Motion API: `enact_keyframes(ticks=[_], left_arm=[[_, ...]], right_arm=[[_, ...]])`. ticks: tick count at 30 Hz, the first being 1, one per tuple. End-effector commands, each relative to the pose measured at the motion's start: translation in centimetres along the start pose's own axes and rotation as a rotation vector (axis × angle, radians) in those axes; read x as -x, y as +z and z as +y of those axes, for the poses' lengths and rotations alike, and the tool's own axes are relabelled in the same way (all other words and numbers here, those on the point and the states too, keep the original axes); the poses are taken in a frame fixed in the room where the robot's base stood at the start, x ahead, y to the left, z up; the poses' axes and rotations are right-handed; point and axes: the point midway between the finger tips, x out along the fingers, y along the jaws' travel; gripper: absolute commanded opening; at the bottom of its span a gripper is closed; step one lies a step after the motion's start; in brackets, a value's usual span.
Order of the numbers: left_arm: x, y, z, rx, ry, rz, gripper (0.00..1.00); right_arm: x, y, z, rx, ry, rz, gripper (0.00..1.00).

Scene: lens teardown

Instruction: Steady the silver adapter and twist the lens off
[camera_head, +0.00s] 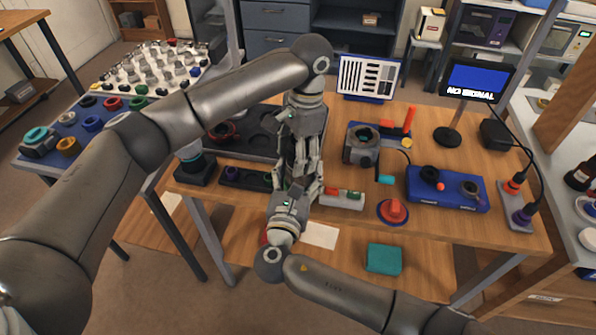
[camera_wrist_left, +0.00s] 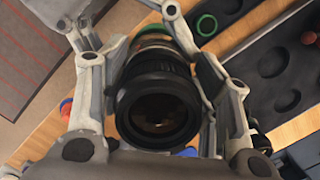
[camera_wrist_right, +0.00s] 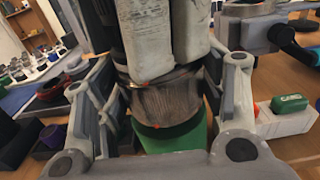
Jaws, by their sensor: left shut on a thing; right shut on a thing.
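The black lens (camera_wrist_left: 158,105) fills the middle of the left wrist view, its glass facing that camera. My left gripper (camera_wrist_left: 160,65) is shut around it. The silver adapter (camera_wrist_right: 170,98) stands in the middle of the right wrist view, between the fingers of my right gripper (camera_wrist_right: 165,85), which is shut on it. A green part (camera_wrist_right: 170,137) shows at the adapter's near end. In the head view my left gripper (camera_head: 298,158) comes from above and my right gripper (camera_head: 297,180) from below, meeting over the bench's front part. The fingers hide most of the lens and adapter there.
Behind the grippers lies a dark parts tray (camera_head: 255,142). To the right are a grey device (camera_head: 361,146), a red knob (camera_head: 393,211), a blue box (camera_head: 445,190) and a monitor (camera_head: 478,80). A white block with coloured buttons (camera_head: 341,199) sits close to my right gripper.

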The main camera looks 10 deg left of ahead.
Motion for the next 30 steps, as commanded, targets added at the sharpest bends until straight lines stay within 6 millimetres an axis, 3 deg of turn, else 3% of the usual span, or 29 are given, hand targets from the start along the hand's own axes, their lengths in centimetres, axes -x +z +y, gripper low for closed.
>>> enact_keyframes(ticks=[8, 15, 25, 30], left_arm=[[-0.18, -0.23, -0.22, 0.032, -0.003, 0.009, 0.23], [-0.16, -0.32, 0.04, 0.216, 0.023, 0.013, 0.24], [-0.13, -0.36, 0.12, 0.247, 0.026, 0.012, 0.24], [-0.13, -0.46, 0.34, 0.374, 0.044, 0.012, 0.24]], right_arm=[[0.18, 0.15, 0.11, 0.002, -0.001, -0.005, 0.26], [0.31, 0.23, 0.33, 0.002, 0.005, -0.006, 0.28], [0.50, 0.36, 0.71, 0.000, 0.014, -0.008, 0.28], [0.54, 0.39, 0.80, 0.001, 0.017, -0.008, 0.29]])
